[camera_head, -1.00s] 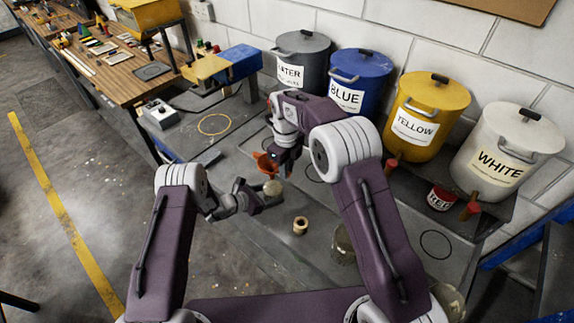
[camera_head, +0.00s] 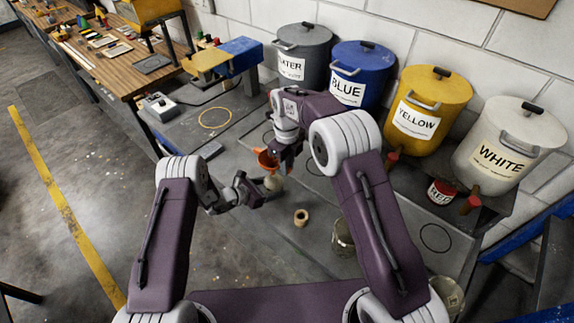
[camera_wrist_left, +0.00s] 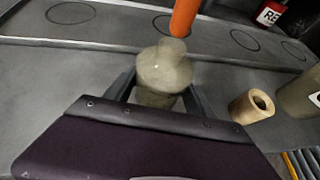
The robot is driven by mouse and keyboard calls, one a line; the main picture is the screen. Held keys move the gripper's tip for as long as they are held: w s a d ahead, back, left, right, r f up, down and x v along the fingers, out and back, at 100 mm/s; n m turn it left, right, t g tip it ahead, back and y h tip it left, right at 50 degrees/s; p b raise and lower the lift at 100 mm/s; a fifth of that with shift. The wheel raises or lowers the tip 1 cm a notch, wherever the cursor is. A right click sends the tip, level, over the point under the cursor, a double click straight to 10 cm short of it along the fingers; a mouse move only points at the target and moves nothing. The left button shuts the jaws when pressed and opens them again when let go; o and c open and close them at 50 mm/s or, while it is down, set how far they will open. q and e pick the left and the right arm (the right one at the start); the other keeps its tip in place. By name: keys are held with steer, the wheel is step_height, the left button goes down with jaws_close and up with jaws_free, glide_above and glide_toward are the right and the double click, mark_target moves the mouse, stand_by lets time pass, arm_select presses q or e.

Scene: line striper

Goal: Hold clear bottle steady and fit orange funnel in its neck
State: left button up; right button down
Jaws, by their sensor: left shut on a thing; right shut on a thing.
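The clear bottle (camera_head: 274,183) stands over the grey bench, pale and cloudy. In the left wrist view the bottle (camera_wrist_left: 164,72) is upright between the two dark fingers of my left gripper (camera_wrist_left: 160,94), which is shut on it. My left gripper (camera_head: 256,193) also shows in the head view. The orange funnel (camera_head: 266,160) is held by my right gripper (camera_head: 276,158), just above the bottle. Its orange spout (camera_wrist_left: 184,18) points down at the bottle's neck in the left wrist view.
A tan tape roll (camera_head: 301,217) and a clear container (camera_head: 342,238) stand to the right on the bench. Lidded bins, including the blue bin (camera_head: 361,75), line the wall. A red can (camera_head: 441,192) sits before them. Bench left of the bottle is mostly clear.

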steer(key=shift+f, duration=2.1)
stand_by(1.1)
steer(key=shift+f, duration=0.75)
steer(key=c, duration=1.3)
jaws_free()
steer(key=shift+c, duration=0.2)
steer(key=shift+o, duration=0.2)
steer(key=shift+r, duration=4)
arm_select(q)
steer(key=o, duration=1.1)
steer(key=shift+c, duration=0.2)
